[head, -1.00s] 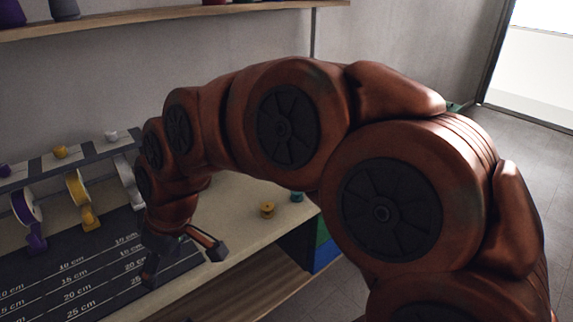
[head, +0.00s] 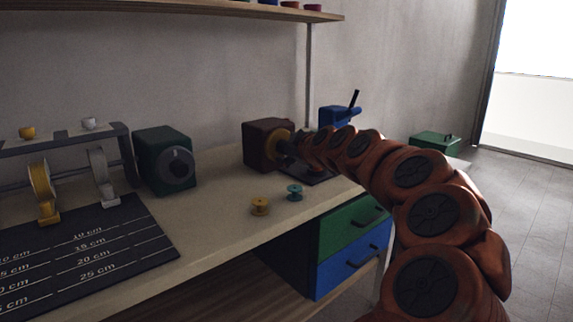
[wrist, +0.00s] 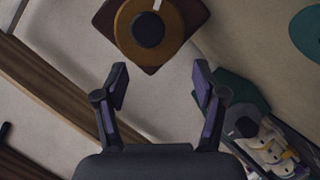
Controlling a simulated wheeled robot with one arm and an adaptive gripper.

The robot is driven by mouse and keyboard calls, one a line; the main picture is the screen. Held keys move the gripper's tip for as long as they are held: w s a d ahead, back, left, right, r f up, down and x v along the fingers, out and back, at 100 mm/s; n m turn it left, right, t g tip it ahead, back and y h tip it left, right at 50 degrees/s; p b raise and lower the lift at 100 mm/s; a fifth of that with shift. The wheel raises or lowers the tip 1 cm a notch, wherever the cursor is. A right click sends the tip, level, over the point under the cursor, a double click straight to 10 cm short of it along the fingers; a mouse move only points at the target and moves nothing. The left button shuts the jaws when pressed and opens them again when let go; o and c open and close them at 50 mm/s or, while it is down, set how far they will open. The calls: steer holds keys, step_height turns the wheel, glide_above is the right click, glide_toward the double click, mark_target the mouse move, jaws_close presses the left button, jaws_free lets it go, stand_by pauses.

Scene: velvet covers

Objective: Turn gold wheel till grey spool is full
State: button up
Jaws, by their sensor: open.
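The gold wheel (head: 272,146) is on the front of a dark maroon box (head: 258,140) at the back of the bench. In the wrist view the gold wheel (wrist: 128,27) has a dark round hub and a pale mark, and lies ahead of the fingers. My gripper (wrist: 160,82) is open and empty, apart from the wheel, with the wheel slightly left of centre beyond the fingertips. In the head view my arm hides part of the box. A pale grey spool (head: 99,163) hangs on the rack at left; I cannot tell how full it is.
A green box with a grey dial (head: 179,164) stands left of the maroon box. A blue device with a lever (head: 338,118) is behind my arm. Green and blue drawers (head: 350,228) are below.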

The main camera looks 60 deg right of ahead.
mark_target(287, 147)
steer(key=shift+h, duration=0.3)
steer(key=shift+w+d+f+b, duration=0.2)
steer(key=shift+w+d+f, duration=0.2)
steer(key=shift+w+d, duration=0.5)
steer(key=shift+w+d+f+b, duration=0.15)
steer(key=shift+w+d+f, duration=0.2)
steer(key=shift+w+d, duration=0.55)
steer(key=shift+w+d+f+b, duration=0.2)
steer(key=shift+w+d+f, duration=0.2)
steer(key=shift+w+d, duration=0.5)
steer(key=shift+s+d, duration=0.15)
steer(key=shift+c, duration=0.2)
steer(key=c, duration=1.1)
steer(key=shift+r+m, duration=0.15)
steer(key=shift+m, duration=0.15)
